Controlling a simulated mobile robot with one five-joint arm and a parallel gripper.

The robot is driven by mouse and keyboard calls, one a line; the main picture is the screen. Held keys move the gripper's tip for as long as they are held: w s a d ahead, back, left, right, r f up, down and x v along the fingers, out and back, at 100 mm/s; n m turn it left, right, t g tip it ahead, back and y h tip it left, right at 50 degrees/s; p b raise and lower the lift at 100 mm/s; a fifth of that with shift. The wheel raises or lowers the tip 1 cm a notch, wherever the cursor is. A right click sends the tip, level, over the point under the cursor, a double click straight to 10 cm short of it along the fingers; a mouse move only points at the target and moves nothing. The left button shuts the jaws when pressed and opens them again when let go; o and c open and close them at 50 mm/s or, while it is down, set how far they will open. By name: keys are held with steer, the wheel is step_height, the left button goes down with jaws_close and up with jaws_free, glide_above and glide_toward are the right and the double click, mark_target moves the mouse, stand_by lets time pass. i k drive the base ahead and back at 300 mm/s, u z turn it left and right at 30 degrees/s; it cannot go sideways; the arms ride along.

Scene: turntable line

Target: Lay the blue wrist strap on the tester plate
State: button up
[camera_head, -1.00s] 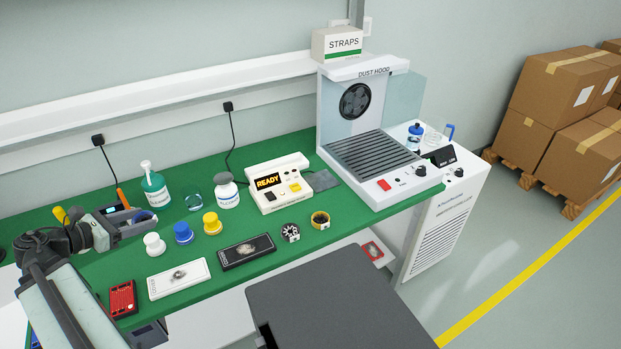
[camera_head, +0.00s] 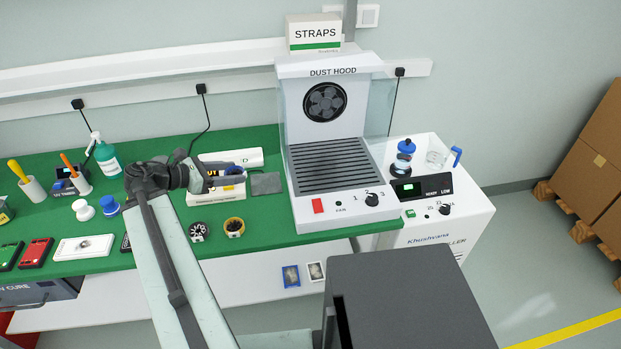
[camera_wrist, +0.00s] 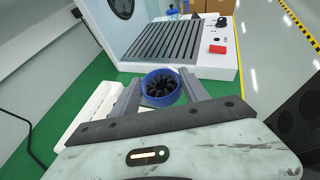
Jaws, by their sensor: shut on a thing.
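The blue wrist strap (camera_head: 235,169) is a ring held between the jaws of my gripper (camera_head: 228,178). In the wrist view, the blue ring (camera_wrist: 160,101) sits between the two fingers, with something dark and finned showing through its middle. The tester (camera_head: 203,197) is a white box on the green bench, partly hidden behind my gripper. The tester plate (camera_head: 266,184) is a flat grey square to the tester's right, bare in the head view. My gripper appears above the tester, just left of the plate.
The dust hood (camera_head: 335,205) with its slatted bed stands just right of the plate. A dark finned part (camera_head: 198,231) and a yellow-rimmed cup (camera_head: 234,227) stand at the bench's front. Bottles and caps are on the left. A dark grey box (camera_head: 405,300) stands in front.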

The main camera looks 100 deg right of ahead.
mark_target(266, 184)
steer(key=k, duration=0.85)
